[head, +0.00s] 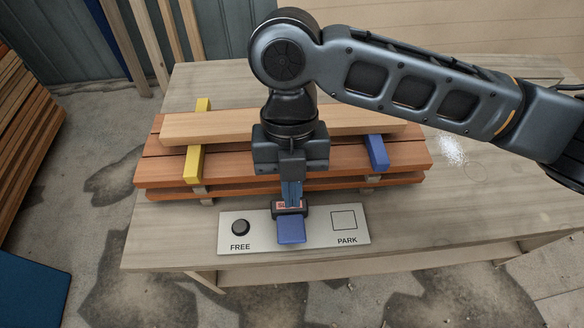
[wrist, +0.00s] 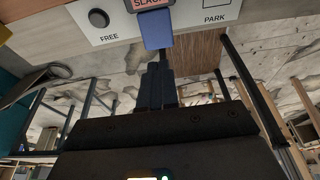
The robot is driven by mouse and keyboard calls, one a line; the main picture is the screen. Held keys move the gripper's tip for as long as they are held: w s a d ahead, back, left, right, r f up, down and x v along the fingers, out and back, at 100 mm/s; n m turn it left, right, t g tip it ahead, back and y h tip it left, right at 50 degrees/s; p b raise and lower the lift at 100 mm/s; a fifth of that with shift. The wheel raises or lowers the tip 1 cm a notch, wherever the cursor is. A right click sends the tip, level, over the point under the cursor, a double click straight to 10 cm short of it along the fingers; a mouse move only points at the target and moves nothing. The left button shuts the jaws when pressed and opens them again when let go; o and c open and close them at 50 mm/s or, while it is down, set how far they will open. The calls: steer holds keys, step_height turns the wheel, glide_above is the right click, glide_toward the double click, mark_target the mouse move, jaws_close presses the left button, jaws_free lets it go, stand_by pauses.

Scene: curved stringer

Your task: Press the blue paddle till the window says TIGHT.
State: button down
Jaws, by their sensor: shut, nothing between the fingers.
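The blue paddle (head: 291,230) sticks out at the front middle of a pale control plate (head: 260,238); it also shows at the top of the wrist view (wrist: 158,28). The small window (head: 281,206) sits just behind the paddle, and its red-backed text in the wrist view (wrist: 150,3) reads SLAC, with the rest cut off. My gripper (head: 291,198) points down behind the paddle and partly covers the window in the head view. Its fingers are shut and empty. I cannot tell whether the fingertips touch anything.
The plate bears a black FREE button (head: 241,227) at left and a PARK square (head: 344,220) at right. Behind stand stacked boards (head: 165,170) with a yellow bar (head: 194,164) and a blue bar (head: 377,152).

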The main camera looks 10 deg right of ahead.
mark_target(293, 236)
steer(key=p+x, duration=0.1)
steer(key=x, duration=0.7)
steer(key=shift+s+f, duration=0.1)
steer(key=shift+f, duration=0.15)
